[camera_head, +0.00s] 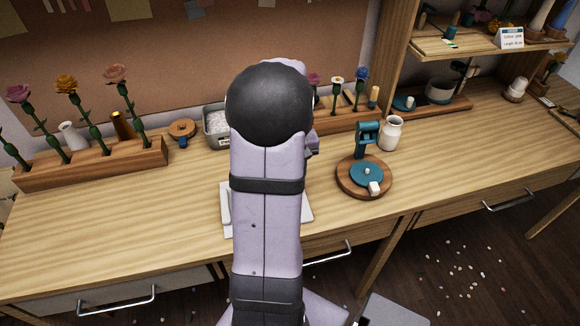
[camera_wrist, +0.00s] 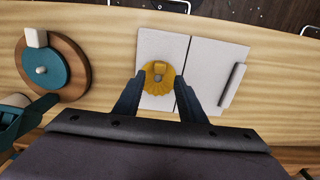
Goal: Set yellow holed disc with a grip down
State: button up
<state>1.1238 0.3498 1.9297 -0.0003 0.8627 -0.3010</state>
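A yellow holed disc (camera_wrist: 159,84) with a scalloped edge and a small raised grip (camera_wrist: 160,68) shows in the wrist view, over the left half of a white two-part board (camera_wrist: 156,45). My gripper (camera_wrist: 160,73) has its two dark fingers spread, one on each side of the disc. The grip lies between the fingertips with a visible gap on both sides. The disc appears to lie flat on the board. In the head view my arm hides the disc and my gripper; only edges of the white board (camera_head: 299,214) show.
A round wooden base with a teal disc and teal stand (camera_head: 364,177) is right of the board, beside a white jar (camera_head: 391,133). A wooden flower rack (camera_head: 95,164) is at left, a metal tin (camera_head: 216,128) behind. The left front tabletop is clear.

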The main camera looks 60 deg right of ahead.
jog(key=shift+r+b, duration=0.35)
jog(key=shift+r, duration=2.3)
jog(key=w+a+f+n, duration=0.2)
jog(key=w+a+n, duration=0.1)
jog(key=w+a, duration=0.55)
jog(key=s+a+f+n, duration=0.1)
jog(key=a+f+n, duration=0.1)
jog(key=a, duration=1.1)
jog(key=s+a+f+n, duration=0.2)
jog(key=a+n, duration=0.2)
jog(key=a, duration=0.9)
jog(key=shift+a+f, duration=0.2)
jog(key=shift+f, duration=0.1)
jog(key=shift+s, duration=0.1)
